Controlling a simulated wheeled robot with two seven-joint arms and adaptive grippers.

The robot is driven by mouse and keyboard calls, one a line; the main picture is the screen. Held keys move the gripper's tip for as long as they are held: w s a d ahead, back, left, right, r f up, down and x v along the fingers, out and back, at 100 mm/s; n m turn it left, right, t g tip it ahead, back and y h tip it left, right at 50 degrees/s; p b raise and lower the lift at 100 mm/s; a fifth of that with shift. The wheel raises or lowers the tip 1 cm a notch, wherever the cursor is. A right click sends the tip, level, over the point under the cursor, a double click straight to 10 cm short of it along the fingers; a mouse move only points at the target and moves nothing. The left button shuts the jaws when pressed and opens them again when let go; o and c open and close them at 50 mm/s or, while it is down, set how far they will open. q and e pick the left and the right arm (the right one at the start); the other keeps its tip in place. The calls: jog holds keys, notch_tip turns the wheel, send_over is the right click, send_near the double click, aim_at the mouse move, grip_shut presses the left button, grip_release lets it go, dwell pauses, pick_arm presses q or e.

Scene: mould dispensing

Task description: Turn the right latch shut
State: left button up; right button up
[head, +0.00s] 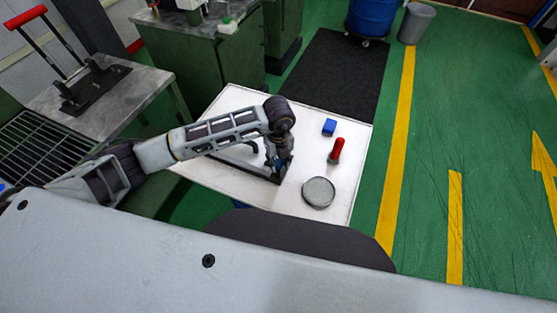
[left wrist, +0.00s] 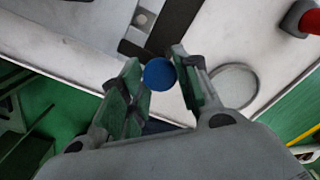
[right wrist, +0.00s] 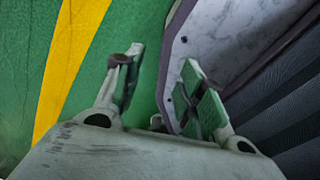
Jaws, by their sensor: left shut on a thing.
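A flat mould with a dark edge bar (head: 262,173) lies on the white table, partly hidden under my left arm. A round blue knob (left wrist: 159,74) beside the dark bar (left wrist: 180,25) shows in the left wrist view; it looks like the latch's knob. My left gripper (head: 279,163) is over the right end of the mould, pointing down. Its fingers (left wrist: 157,72) are shut on the blue knob. Which way the latch is turned cannot be told. My right gripper (right wrist: 165,75) is open and empty, away from the table, above the green floor.
A bench with a red-handled press (head: 95,85) stands at the left. The table's right edge is clear.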

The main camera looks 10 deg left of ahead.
aim_at(278, 163)
jog(key=shift+a, duration=0.15)
pick_arm(q)
jog(key=o, duration=1.1)
jog(key=shift+c, duration=0.2)
jog(key=shift+r, duration=0.85)
notch_tip(278, 163, up, 10)
jog(key=shift+r, duration=0.2)
pick_arm(e)
jog(key=shift+a, duration=0.3)
jog(key=shift+s, duration=0.15)
